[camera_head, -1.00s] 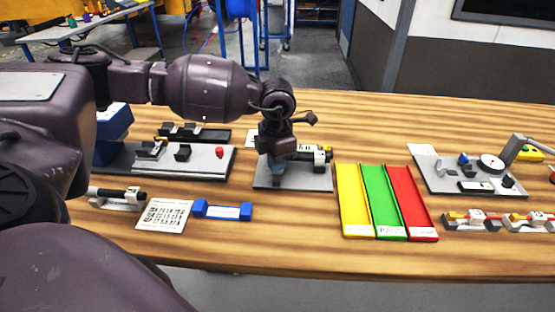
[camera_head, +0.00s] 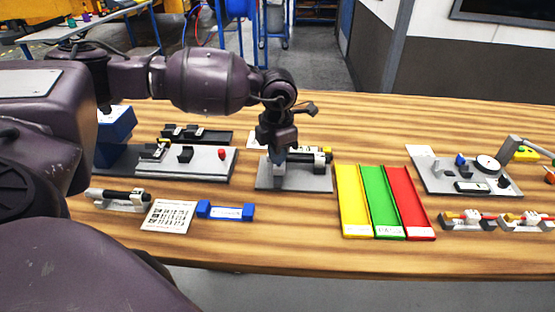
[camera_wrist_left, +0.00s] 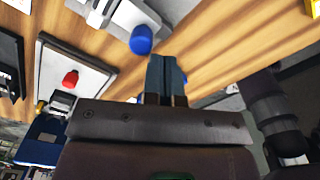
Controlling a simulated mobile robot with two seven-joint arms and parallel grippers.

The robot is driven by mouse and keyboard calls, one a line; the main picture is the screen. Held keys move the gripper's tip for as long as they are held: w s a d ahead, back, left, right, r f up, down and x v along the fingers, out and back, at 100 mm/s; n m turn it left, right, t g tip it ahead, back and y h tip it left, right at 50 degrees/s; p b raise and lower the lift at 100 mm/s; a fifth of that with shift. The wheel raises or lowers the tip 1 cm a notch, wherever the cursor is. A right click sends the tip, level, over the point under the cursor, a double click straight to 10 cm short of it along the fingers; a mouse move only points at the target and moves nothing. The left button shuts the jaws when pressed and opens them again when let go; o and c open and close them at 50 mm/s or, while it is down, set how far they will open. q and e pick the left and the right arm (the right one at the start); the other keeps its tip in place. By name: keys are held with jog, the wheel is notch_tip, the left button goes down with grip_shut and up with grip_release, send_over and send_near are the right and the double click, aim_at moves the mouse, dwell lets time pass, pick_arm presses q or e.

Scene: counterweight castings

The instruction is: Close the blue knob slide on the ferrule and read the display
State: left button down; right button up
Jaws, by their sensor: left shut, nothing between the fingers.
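My left gripper (camera_head: 281,160) is over the middle grey fixture (camera_head: 293,182) in the head view and hides part of it. Its fingers are shut and empty; they show as dark teal in the left wrist view (camera_wrist_left: 165,72). A round blue knob (camera_wrist_left: 141,40) shows just past the fingertips there, on a light grey device; no contact shows. In the head view that knob is hidden behind the gripper. A second fixture at the right holds a blue part (camera_head: 461,159), a dial gauge (camera_head: 488,164) and a small dark display (camera_head: 472,187), too small to read. My right gripper is not in view.
Yellow (camera_head: 353,200), green (camera_head: 382,200) and red (camera_head: 411,200) trays lie to the right of the middle fixture. A grey fixture with a red button (camera_head: 221,153) stands to its left. A printed card (camera_head: 168,215) and blue holder (camera_head: 226,211) lie in front.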

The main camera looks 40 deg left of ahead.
pick_arm(q)
notch_tip(320, 180, up, 4)
jog(key=shift+d+p, duration=0.1)
jog(key=shift+p, duration=0.85)
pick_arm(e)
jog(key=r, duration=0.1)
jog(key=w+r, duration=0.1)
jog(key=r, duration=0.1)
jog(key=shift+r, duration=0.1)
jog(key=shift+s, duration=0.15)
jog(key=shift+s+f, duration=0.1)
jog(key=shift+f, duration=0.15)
